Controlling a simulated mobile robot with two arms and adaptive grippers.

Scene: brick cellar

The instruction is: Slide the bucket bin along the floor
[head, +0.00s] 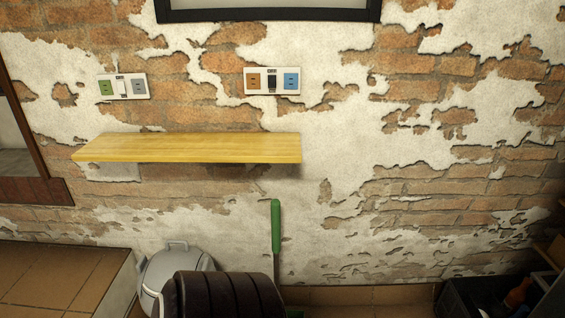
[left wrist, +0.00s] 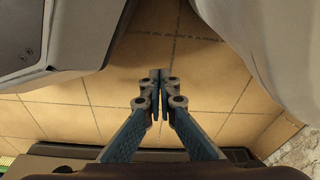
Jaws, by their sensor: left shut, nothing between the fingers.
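A pale grey, rounded container with a small handle on top (head: 178,262) stands low at the wall in the head view; it looks like the bucket bin. Its front right side is hidden behind a dark brown ribbed object. My left gripper (left wrist: 159,76) shows in the left wrist view, its blue fingers shut together with nothing between them, over the tiled floor. My right gripper is not in view.
A yellow wooden shelf (head: 190,148) juts from the brick wall above. A tiled ledge (head: 60,278) is at left, and a dark crate (head: 475,297) at lower right.

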